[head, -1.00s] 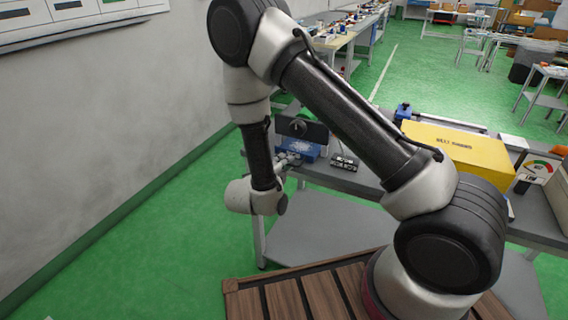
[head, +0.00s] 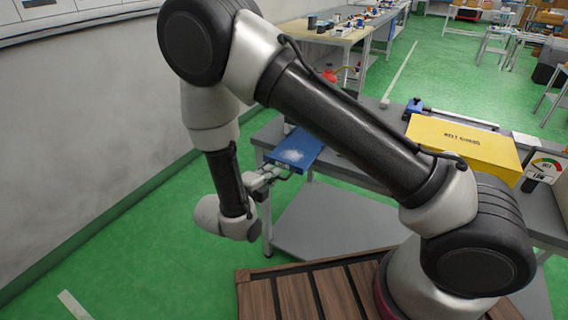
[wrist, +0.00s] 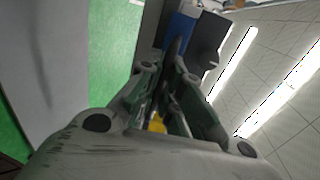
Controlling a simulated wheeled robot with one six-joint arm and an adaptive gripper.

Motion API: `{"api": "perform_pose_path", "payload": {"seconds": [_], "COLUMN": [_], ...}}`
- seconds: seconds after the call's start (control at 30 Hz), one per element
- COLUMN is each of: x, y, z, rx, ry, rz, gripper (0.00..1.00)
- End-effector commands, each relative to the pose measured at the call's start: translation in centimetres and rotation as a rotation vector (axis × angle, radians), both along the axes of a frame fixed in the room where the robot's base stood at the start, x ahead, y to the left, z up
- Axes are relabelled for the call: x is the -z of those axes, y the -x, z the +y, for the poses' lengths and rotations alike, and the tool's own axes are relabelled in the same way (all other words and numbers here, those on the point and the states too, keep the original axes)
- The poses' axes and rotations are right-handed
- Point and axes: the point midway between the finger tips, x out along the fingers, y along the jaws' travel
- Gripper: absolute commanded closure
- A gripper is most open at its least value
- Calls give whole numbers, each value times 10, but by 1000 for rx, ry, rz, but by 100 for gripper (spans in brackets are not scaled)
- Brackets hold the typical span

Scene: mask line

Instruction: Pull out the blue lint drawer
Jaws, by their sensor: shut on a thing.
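The blue lint drawer (head: 303,146) has a patch of white lint on its top. In the head view it sticks out past the near edge of the grey bench at the left end. My gripper (head: 270,178) is at the drawer's front edge, shut on it. In the wrist view, my gripper's fingers (wrist: 172,82) are close together with a blue part (wrist: 180,28) beyond them. The exact grip on the drawer front is too small to make out. My arm hides most of what stands behind the drawer.
A yellow box (head: 462,145) lies on the grey bench (head: 375,177), with a gauge sign (head: 545,166) to its right. A grey wall (head: 80,130) runs along the left. Green floor is clear between the wall and the bench.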

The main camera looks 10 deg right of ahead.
Motion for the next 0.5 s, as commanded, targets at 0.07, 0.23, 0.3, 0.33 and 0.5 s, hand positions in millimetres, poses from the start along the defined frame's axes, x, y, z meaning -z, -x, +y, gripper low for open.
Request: {"api": "perform_pose_path", "payload": {"seconds": [0.07,0.23,0.3,0.33,0.5], "x": [1,1,1,1,1], "y": [14,34,39,41,44], "z": [13,28,32,33,36], "rx": [-5,-2,-1,-1,0], "ry": [0,1,0,0,-1], "rz": [1,2,1,1,1], "gripper": [100,100,100,100,100]}}
